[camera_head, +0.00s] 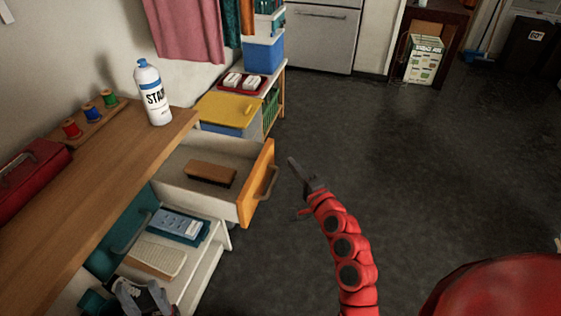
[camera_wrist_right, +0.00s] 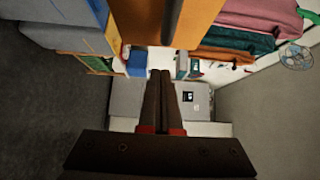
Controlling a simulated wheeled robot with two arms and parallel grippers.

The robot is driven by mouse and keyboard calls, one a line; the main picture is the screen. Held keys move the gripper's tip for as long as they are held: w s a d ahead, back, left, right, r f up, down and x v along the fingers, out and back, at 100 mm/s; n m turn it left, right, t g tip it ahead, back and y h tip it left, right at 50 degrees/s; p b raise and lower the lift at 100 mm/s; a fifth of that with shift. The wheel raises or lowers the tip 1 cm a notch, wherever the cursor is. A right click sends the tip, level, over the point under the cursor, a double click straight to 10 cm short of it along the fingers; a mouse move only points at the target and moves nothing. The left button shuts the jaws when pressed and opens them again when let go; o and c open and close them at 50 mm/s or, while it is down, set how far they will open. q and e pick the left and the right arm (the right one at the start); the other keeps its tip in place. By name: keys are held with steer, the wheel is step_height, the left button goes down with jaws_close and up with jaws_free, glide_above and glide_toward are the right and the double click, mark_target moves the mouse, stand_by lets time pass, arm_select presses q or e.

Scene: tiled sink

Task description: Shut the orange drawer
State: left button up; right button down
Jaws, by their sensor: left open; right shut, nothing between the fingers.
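The orange drawer (camera_head: 256,182) stands pulled out from under the wooden counter, with a brown brush-like block (camera_head: 210,173) inside. Its orange front carries a dark bar handle (camera_head: 270,182). My right gripper (camera_head: 293,162) is shut and empty, just right of the drawer front and handle, apart from them in the head view. In the right wrist view its fingers (camera_wrist_right: 160,74) are together, with the orange front (camera_wrist_right: 198,20) beyond them. My left gripper (camera_head: 140,290) is open at the lower left, near the lower drawer and partly cut off by the frame.
A white bottle (camera_head: 152,92) and thread spools (camera_head: 90,114) stand on the counter (camera_head: 85,195).

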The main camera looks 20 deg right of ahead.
mark_target(194, 137)
steer(key=shift+w+a+p, duration=0.25)
steer(key=shift+w+a, duration=0.35)
steer(key=shift+a, duration=0.25)
steer(key=shift+w+a+p, duration=0.25)
steer(key=shift+w+a, duration=0.3)
steer(key=shift+a, duration=0.25)
steer(key=shift+w+a+r, duration=0.1)
steer(key=shift+w+a, duration=0.15)
steer(key=shift+a, duration=0.1)
steer(key=w+a, duration=0.2)
steer(key=a, duration=0.1)
steer(key=w+a+p, duration=0.1)
steer(key=w+a, duration=0.1)
steer(key=a, duration=0.1)
steer(key=w+a+p, duration=0.1)
steer(key=w+a, duration=0.1)
steer(key=a, duration=0.1)
steer(key=shift+w+a, duration=0.1)
steer(key=shift+a, duration=0.1)
steer(key=w+a, duration=0.2)
steer(key=a, duration=0.2)
steer(key=w+a, duration=0.3)
steer(key=w+a+b, duration=0.1)
steer(key=w+a, duration=0.2)
steer(key=a, duration=0.1)
steer(key=shift+a, duration=0.3)
steer(key=shift+s, duration=0.1)
steer(key=shift+a, duration=0.1)
